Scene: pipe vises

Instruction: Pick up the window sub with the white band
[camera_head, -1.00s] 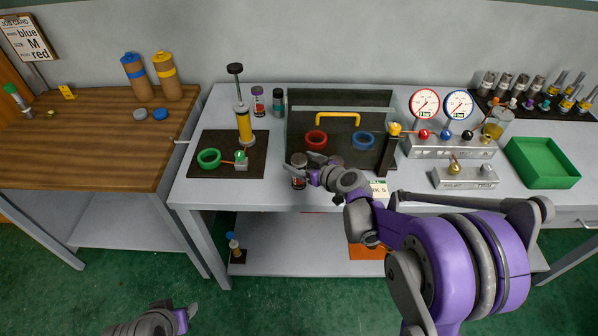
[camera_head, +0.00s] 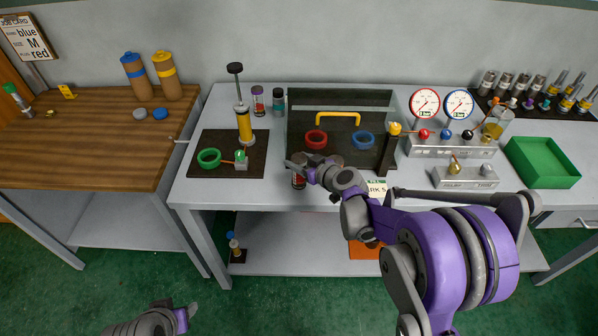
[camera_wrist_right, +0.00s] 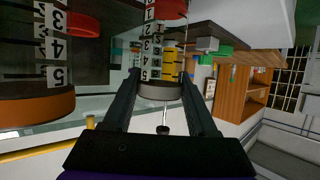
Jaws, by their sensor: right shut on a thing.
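My right gripper (camera_head: 297,163) is at the front of the grey bench, shut on a small clear window sub (camera_head: 299,182) with red inside. In the right wrist view the held sub (camera_wrist_right: 155,45) stands between the fingers, with a number scale and a pale grey-white band at the end nearest the fingertips. A second scaled sub (camera_wrist_right: 40,65) with an orange-brown band is close beside the gripper; the arm largely hides that spot in the head view. My left gripper (camera_head: 184,317) is low at the left, away from the bench, its opening unclear.
Two more small subs (camera_head: 258,101) (camera_head: 278,101) stand at the back. A green tray (camera_head: 541,163) is at right.

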